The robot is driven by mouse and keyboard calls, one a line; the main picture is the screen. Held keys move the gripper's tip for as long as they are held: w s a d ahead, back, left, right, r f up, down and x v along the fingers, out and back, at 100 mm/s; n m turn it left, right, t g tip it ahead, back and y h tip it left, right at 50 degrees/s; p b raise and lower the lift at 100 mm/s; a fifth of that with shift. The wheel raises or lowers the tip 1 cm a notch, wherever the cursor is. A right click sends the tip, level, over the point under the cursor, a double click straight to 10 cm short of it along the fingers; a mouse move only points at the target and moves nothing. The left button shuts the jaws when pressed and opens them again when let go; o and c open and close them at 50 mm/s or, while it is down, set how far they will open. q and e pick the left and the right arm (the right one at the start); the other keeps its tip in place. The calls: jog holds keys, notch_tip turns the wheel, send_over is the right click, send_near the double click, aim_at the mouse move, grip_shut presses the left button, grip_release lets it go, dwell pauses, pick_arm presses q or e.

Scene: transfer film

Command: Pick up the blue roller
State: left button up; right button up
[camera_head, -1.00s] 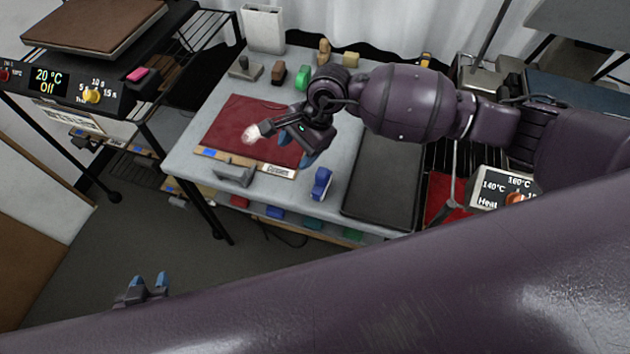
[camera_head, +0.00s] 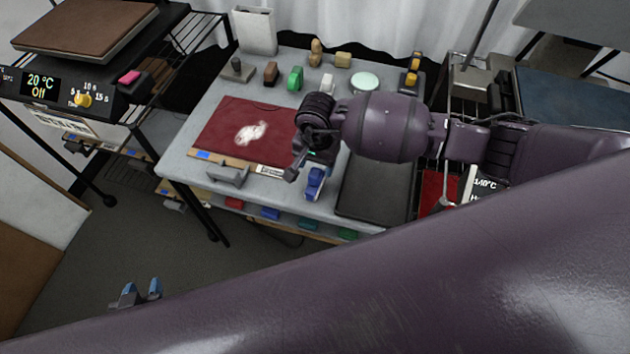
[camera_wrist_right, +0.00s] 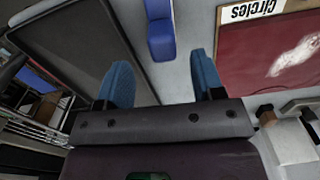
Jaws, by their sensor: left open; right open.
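The blue roller (camera_head: 315,183) stands on the grey table near its front edge, right of a red board. It also shows in the right wrist view (camera_wrist_right: 161,40), at the top, cut off by the frame edge. My right gripper (camera_head: 297,172) is just left of and partly above the roller in the head view. In the right wrist view its two blue fingertips (camera_wrist_right: 163,72) are spread, with the roller beyond and between them, not gripped. My left gripper (camera_head: 141,288) is open and empty over the floor at the lower left.
The red board (camera_head: 225,125) bears a white print. A grey holder (camera_head: 228,174) stands before it, and a dark tray (camera_head: 372,188) lies right of the roller. Several small tools and a white round lid (camera_head: 365,82) stand at the back. A heater stand (camera_head: 100,95) is at left.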

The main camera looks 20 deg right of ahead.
aim_at(315, 172)
notch_tip(315, 172, down, 5)
jog(key=shift+a+r, duration=0.1)
jog(key=shift+a, duration=0.05)
jog(key=c, duration=1)
jog(key=shift+c, duration=0.2)
notch_tip(315, 172, up, 20)
